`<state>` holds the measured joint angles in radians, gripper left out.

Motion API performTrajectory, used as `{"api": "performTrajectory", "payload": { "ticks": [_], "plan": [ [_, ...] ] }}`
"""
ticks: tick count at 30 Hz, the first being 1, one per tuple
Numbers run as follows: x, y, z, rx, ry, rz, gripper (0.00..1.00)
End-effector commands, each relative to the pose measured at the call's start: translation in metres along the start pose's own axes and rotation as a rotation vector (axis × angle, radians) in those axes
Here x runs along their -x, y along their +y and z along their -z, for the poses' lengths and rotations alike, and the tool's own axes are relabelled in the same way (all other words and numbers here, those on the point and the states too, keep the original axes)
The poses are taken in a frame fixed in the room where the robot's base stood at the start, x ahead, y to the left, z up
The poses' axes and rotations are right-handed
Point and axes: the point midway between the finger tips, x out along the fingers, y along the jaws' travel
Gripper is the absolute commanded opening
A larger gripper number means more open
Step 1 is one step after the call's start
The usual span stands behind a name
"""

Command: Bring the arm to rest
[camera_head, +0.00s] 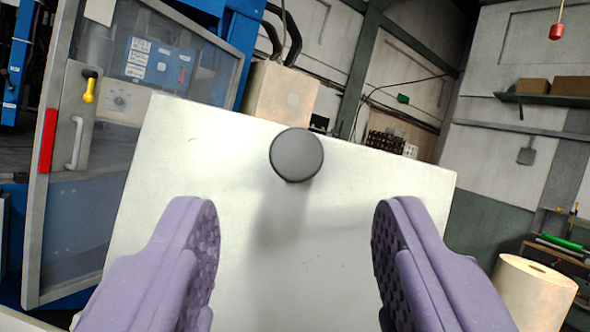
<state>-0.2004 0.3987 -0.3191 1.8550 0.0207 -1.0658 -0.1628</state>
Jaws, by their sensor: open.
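My gripper (295,255) shows at the bottom of the head view, with two purple fingers wide apart. Nothing is between the fingertips. Ahead of it is a pale flat panel or tabletop (340,255) that looks tilted in the picture. A dark grey round piece (297,155) is at the panel's far edge, beyond the fingertips and roughly centred between them. I cannot tell how far the fingers are from the panel. The rest of my arm is not in view.
A framed machine door (45,235) with a yellow-handled latch stands at the left. A cardboard-coloured box (282,92) is behind the panel. A pale roll (530,295) stands at lower right. A shelf with boxes (550,98) is on the right wall.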

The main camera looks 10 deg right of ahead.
Motion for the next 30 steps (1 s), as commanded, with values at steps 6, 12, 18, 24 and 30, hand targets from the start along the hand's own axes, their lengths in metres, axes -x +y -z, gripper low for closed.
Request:
{"api": "performTrajectory", "payload": {
  "ticks": [6, 12, 18, 24, 30],
  "plan": [
    [-0.016, 0.026, 0.071, -0.106, -0.131, 0.009, 0.52],
    [0.021, 0.054, 0.201, -0.236, -0.370, 0.078, 0.52],
    [0.096, 0.064, 0.288, -0.272, -0.551, 0.135, 0.52],
    [0.126, 0.065, 0.309, -0.274, -0.614, 0.150, 0.52],
    [0.126, 0.064, 0.308, -0.274, -0.617, 0.151, 0.52]
  ]
}}
